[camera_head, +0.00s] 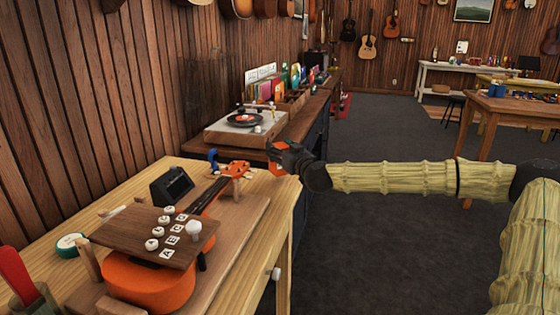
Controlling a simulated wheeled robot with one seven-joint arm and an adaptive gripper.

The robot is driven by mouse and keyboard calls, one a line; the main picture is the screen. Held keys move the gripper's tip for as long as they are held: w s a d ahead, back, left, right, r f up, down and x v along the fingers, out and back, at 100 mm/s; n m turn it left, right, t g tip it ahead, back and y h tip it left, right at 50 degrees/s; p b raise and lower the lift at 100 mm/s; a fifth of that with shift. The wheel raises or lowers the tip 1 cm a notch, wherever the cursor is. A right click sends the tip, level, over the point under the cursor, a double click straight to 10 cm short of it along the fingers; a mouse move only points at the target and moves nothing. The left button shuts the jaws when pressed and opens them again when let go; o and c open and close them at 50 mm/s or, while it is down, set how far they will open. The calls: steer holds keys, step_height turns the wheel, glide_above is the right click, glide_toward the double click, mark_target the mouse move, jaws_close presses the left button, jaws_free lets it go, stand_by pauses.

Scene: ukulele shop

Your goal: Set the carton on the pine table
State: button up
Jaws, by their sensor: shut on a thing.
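My gripper (276,158) is at the end of my arm, which reaches in from the right. It is shut on a small orange-red carton (277,169), partly hidden by the dark fingers. The carton is near the far right corner of a light pine table (262,191) at the lower left. I cannot tell whether it touches the table or is above it. An orange ukulele (150,285) lies on a wooden board on that table, its orange headstock (236,169) just left of the carton.
A brown panel with round knobs (140,228) covers part of the ukulele. A black device (171,186) and green tape roll (69,245) are on the table. Behind is a dark counter with a turntable (243,120).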

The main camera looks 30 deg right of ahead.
steer(key=shift+f+b, duration=0.5)
steer(key=shift+f, duration=1.15)
steer(key=shift+f, duration=0.1)
steer(key=o, duration=1.1)
steer(key=shift+c, duration=0.2)
steer(key=shift+s, duration=0.55)
steer(key=s+p, duration=0.2)
steer(key=s, duration=0.9)
steer(key=shift+a+p, duration=0.4)
steer(key=shift+a, duration=0.05)
